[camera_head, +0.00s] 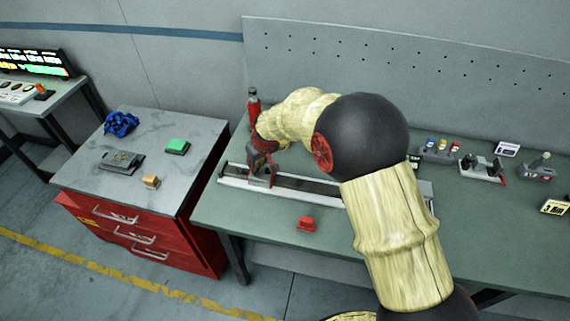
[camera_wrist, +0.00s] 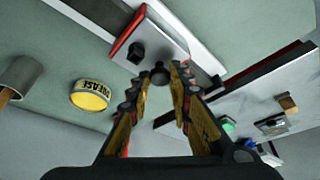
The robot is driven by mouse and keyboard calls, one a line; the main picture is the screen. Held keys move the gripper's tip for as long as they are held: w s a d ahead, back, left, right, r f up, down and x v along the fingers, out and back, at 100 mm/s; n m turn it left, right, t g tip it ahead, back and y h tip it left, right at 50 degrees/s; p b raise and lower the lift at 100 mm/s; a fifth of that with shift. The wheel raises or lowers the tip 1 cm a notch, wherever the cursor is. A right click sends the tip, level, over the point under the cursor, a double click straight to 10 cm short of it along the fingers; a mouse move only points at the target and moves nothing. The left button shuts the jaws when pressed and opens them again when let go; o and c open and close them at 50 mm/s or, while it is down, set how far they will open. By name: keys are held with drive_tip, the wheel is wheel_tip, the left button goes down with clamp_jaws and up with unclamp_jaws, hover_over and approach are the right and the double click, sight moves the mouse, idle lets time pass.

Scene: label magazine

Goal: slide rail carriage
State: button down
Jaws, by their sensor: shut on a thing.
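The rail (camera_head: 318,189) is a long pale track with a dark channel, lying along the front part of the green bench. The carriage (camera_head: 263,178) sits on the rail near its left end. In the wrist view the carriage (camera_wrist: 150,48) is a grey block with a red edge and a dark stub on top. My gripper (camera_head: 262,150) is at the carriage, above it. In the wrist view my gripper (camera_wrist: 161,85) has its fingers closed in on a dark round knob (camera_wrist: 160,75). My arm hides part of the rail's right stretch.
A red block (camera_head: 306,224) lies in front of the rail. A grease tin (camera_wrist: 90,95) is on the bench. Several small fixtures (camera_head: 482,167) stand at the bench's right. A red drawer cabinet (camera_head: 190,190) stands to the left with small items on top. A perforated panel (camera_head: 400,60) backs the bench.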

drive_tip(key=w+a, duration=0.1)
drive_tip(key=a, duration=0.2)
drive_tip(key=w+a, duration=0.1)
drive_tip(key=a, duration=0.2)
drive_tip(key=w+a, duration=0.1)
drive_tip(key=a, duration=0.2)
drive_tip(key=shift+a+p, duration=0.1)
drive_tip(key=shift+p, duration=0.3)
drive_tip(key=c, duration=1.8)
unclamp_jaws()
drive_tip(key=shift+o, duration=0.9)
drive_tip(key=v, duration=1.2)
